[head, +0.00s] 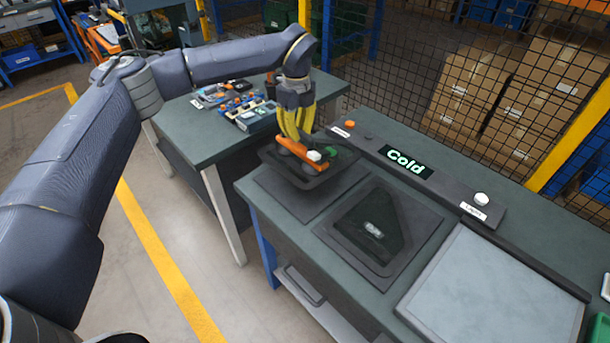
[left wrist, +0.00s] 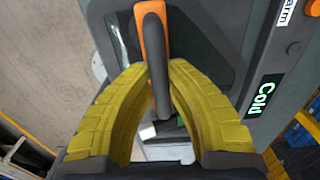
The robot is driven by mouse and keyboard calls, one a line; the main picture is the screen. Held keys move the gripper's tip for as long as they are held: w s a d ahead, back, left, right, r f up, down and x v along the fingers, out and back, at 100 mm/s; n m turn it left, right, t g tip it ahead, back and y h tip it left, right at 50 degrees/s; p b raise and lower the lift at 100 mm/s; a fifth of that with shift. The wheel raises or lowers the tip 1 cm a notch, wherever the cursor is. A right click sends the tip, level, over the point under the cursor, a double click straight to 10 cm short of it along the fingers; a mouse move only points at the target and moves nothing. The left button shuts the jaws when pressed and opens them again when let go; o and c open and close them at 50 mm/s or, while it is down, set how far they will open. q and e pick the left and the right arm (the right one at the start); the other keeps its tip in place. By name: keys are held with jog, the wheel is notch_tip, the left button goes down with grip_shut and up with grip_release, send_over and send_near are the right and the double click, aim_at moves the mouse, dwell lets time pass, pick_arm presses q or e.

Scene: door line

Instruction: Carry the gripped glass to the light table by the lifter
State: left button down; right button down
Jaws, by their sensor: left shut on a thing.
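My left gripper (head: 296,136), with yellow fingers, is shut on the handle of the orange lifter (head: 303,157). In the left wrist view the fingers close on both sides of the lifter's dark grip (left wrist: 160,95), below its orange bar (left wrist: 154,45). The lifter has dark cups and a white knob. A dark, rounded panel (head: 318,178) shows under the lifter; I cannot tell how much of it is the glass and whether it is clear of the bench. The light table (head: 490,295) is a pale, bare panel at the lower right. My right gripper is not seen.
A raised strip with a lit "Cold" display (head: 405,161) and a white knob (head: 481,199) runs along the bench's back. A wire fence stands behind.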

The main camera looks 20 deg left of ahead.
pick_arm(q)
jog(key=shift+d+r, duration=0.1)
jog(key=s+d, duration=0.7)
jog(key=d, duration=0.5)
dwell(0.5)
jog(key=s+d, duration=0.7)
jog(key=d, duration=0.5)
dwell(0.8)
jog(key=shift+d, duration=0.15)
jog(key=s+d, duration=0.6)
jog(key=d, duration=0.6)
jog(key=shift+s, duration=0.4)
dwell(0.5)
jog(key=s+d, duration=0.7)
jog(key=d, duration=0.5)
jog(key=shift+d, duration=0.15)
dwell(0.3)
